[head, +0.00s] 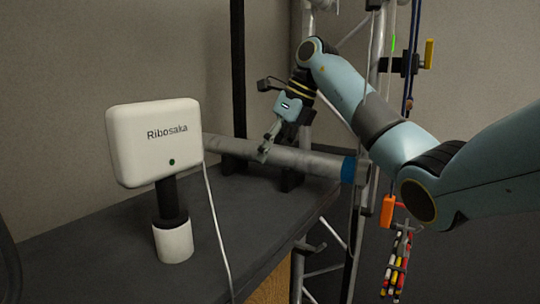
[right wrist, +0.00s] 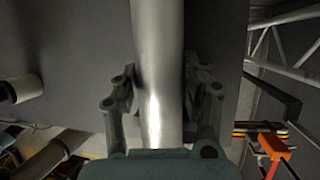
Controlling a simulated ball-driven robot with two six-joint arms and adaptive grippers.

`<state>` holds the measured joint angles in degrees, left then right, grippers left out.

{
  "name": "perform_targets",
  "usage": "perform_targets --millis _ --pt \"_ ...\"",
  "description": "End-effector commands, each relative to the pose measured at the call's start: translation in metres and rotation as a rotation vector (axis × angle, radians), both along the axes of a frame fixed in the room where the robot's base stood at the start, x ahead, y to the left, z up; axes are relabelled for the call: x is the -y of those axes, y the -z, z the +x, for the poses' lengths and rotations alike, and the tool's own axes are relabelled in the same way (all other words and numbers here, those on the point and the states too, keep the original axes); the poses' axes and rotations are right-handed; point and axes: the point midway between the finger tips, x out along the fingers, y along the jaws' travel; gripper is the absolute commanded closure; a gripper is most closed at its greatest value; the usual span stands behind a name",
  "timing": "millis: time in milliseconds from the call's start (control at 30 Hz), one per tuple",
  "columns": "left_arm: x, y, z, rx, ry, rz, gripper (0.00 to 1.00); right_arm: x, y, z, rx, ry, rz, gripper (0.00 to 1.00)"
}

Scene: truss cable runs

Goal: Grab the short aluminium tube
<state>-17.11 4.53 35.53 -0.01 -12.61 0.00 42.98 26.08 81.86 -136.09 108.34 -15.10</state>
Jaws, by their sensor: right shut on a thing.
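The short aluminium tube (head: 310,161) is a grey metal cylinder with a blue band near its right end. It lies across the far part of the dark table, over dark supports. My right gripper (head: 267,149) reaches down onto its middle and is shut on it. In the right wrist view the tube (right wrist: 158,60) runs up the picture between the two fingers of the right gripper (right wrist: 160,92). I cannot tell whether the tube is lifted off the supports. My left gripper is not in view.
A white box marked Ribosaka (head: 153,140) stands on a black post in a white cylinder (head: 173,241) at left, with a white cable hanging down. A metal truss (head: 378,60) with cables rises behind the table's right edge. An orange clip (head: 387,210) hangs there. The front tabletop (head: 100,250) is mostly clear.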

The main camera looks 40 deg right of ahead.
Motion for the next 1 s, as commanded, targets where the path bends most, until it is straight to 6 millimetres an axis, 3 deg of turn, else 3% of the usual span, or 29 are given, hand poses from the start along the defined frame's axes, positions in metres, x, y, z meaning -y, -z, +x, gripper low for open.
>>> perform_targets --millis 133,467,667,1000 --pt "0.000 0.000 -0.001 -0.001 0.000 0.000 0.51 0.000 0.000 0.000 0.001 0.000 0.000 1.00" --pt "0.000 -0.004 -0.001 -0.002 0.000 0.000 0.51 0.000 -0.006 0.000 0.002 0.000 0.000 1.00" --pt "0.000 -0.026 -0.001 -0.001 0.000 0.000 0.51 0.000 -0.034 0.001 0.004 0.000 0.000 1.00" --pt "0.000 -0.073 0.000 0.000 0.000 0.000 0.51 0.000 -0.098 0.001 0.003 0.000 0.000 1.00"
